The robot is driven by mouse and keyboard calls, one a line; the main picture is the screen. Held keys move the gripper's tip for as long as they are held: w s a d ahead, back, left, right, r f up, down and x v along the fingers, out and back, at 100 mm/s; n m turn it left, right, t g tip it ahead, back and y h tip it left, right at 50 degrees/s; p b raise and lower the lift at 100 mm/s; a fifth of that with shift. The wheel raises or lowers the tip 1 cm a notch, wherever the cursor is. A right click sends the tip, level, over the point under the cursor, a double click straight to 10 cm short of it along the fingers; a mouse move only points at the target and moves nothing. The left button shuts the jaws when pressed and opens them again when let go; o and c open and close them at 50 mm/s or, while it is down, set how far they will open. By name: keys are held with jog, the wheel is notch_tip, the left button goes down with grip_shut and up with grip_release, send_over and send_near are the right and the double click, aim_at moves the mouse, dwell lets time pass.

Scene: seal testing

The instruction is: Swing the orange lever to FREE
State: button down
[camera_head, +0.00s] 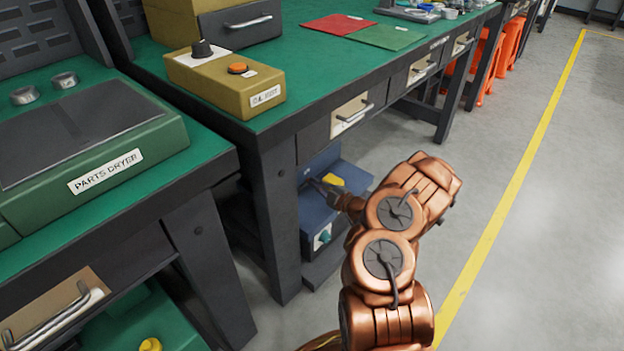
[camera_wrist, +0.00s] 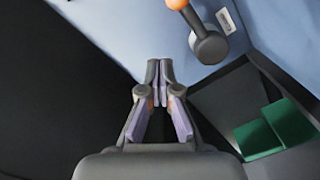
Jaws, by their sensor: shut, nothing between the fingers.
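In the wrist view, an orange piece (camera_wrist: 178,4), likely the lever's end, shows at the top edge, partly cut off. A dark grey arm joins it to a round grey hub (camera_wrist: 210,46) on a light blue surface. A small white label (camera_wrist: 227,20) sits right of the arm; its text is too small to read. My gripper (camera_wrist: 159,66) is shut and empty, left of and below the hub, apart from it. In the head view, my gripper (camera_head: 318,186) reaches under the bench at a blue box (camera_head: 311,217); the lever cannot be made out there.
A yellow piece (camera_head: 333,180) and a teal knob (camera_head: 322,237) show on the blue box. The bench leg (camera_head: 275,215) stands close left of it. Green blocks (camera_wrist: 262,138) lie in a dark recess at the wrist view's right. Open floor (camera_head: 550,230) lies right.

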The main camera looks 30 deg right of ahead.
jog(key=p+v, duration=0.2)
jog(key=v, duration=0.5)
jog(key=shift+r, duration=0.15)
